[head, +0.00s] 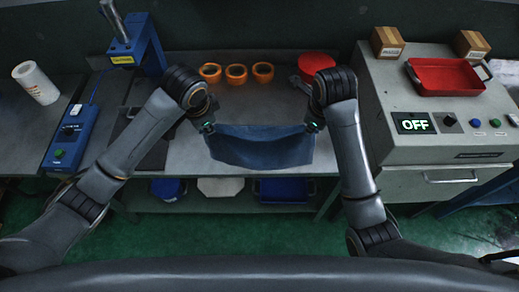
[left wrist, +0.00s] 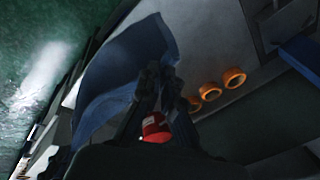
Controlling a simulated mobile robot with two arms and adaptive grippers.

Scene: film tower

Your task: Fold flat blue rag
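The blue rag (head: 262,149) hangs stretched between my two grippers over the front edge of the grey workbench, its lower edge sagging in a curve. It also shows in the left wrist view (left wrist: 121,70), running up and away from the fingers. My left gripper (head: 208,127) is at the rag's upper left corner and appears shut on it. My right gripper (head: 311,126) is at the upper right corner and appears shut on it. In the left wrist view the left fingers (left wrist: 157,95) are dark and the exact grip is hard to see.
Several orange rings (head: 236,74) and a red round object (head: 316,64) lie at the back of the bench (head: 225,95). A control box marked OFF with a red tray (head: 443,77) stands right. A blue switch box (head: 70,136) is left. Blue bins (head: 284,190) sit on the lower shelf.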

